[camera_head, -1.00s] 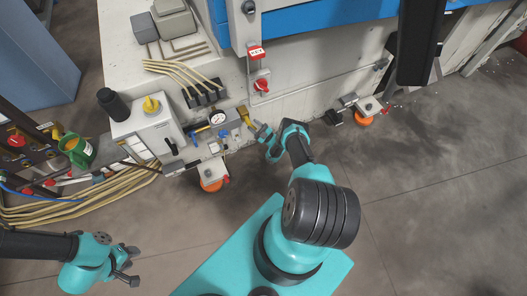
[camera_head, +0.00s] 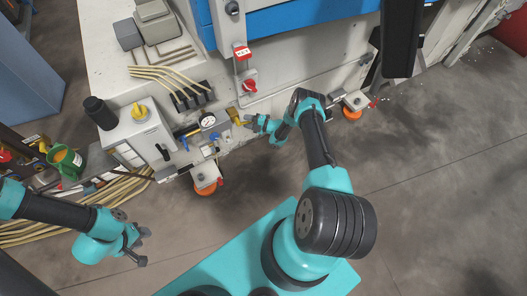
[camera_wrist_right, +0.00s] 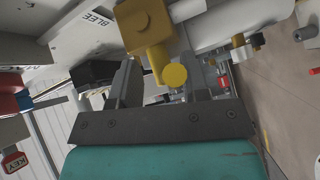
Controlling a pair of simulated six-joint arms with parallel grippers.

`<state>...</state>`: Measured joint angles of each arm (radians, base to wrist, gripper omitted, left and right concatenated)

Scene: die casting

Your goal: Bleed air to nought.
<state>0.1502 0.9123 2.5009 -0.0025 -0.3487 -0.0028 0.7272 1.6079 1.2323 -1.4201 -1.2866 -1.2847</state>
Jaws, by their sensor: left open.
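A yellow bleed valve (camera_head: 235,116) sticks out of the air panel at the machine's lower left. It shows close up in the right wrist view (camera_wrist_right: 143,27), beside a label reading "BLEE". A round white pressure gauge (camera_head: 208,120) sits left of it; its needle is too small to read. My right gripper (camera_head: 250,121) is just right of the valve. In the wrist view its fingers (camera_wrist_right: 163,88) are apart, with the valve's round yellow end showing between them; contact cannot be told. My left gripper (camera_head: 143,247) is open and empty above the floor at lower left.
A blue handle (camera_head: 187,131) is on the panel near the gauge. A grey box with a yellow knob (camera_head: 140,111) stands further left. A red knob (camera_head: 249,87) is on the machine above the valve. Yellow hoses (camera_head: 120,191) lie at left.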

